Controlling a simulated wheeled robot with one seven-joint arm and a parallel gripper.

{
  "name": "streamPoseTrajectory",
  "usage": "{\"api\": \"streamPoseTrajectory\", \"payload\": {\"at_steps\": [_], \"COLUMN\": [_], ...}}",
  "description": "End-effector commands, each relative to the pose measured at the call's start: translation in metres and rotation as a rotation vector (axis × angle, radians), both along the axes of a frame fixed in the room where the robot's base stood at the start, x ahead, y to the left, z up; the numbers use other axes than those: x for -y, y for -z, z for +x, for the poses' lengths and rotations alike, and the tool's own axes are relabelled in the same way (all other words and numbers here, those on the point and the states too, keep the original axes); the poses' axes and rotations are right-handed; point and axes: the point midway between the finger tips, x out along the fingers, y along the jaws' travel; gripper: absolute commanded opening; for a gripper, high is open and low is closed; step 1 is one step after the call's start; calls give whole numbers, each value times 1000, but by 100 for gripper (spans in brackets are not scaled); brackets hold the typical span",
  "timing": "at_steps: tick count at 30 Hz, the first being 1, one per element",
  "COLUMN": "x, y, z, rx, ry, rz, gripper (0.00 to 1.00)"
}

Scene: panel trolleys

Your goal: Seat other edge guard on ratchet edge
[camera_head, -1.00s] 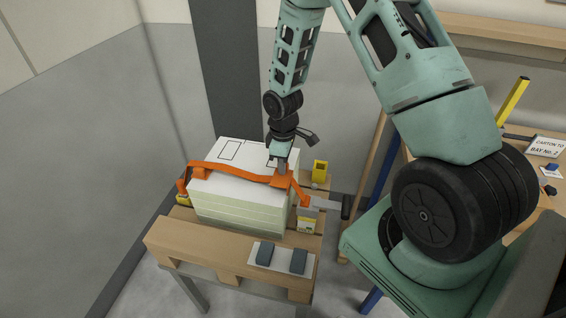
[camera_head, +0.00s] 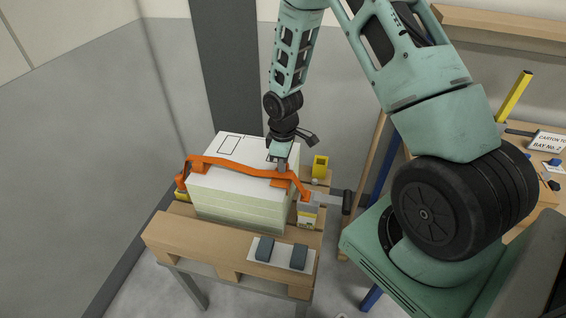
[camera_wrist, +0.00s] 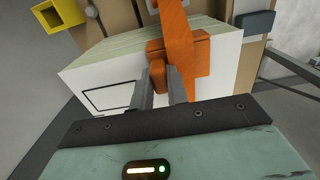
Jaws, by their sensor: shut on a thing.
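A white stack of panels (camera_head: 240,190) stands on a wooden pallet, with an orange strap (camera_head: 232,164) running across its top. One orange edge guard (camera_head: 197,168) sits under the strap at the left top edge. The other orange edge guard (camera_head: 281,183) is at the right top edge, on the ratchet side, and also shows under the strap in the wrist view (camera_wrist: 190,57). My gripper (camera_head: 281,168) points down there, its fingers shut on this guard's upright part. Whether the guard lies flush is unclear. The ratchet (camera_head: 328,200) with its dark handle is just right of the stack.
A yellow holder (camera_head: 320,167) stands behind the ratchet. A pale plate with two dark blocks (camera_head: 282,254) lies at the pallet's front (camera_head: 190,248). A workbench with a carton sign (camera_head: 544,144) is at the right. The floor left of the pallet is clear.

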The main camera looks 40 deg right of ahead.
Motion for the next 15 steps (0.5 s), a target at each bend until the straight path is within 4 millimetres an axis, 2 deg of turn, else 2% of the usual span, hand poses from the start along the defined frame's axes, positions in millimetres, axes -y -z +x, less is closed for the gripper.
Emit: {"api": "streamPoseTrajectory", "payload": {"at_steps": [7, 8, 10, 11, 15], "x": [0, 0, 0, 0, 0], "y": [7, 7, 6, 6, 6], "z": [0, 0, 0, 0, 0], "rx": [0, 0, 0, 0, 0], "ry": [0, 0, 0, 0, 0], "rz": [0, 0, 0, 0, 0], "gripper": [0, 18, 38, 41, 41]}}
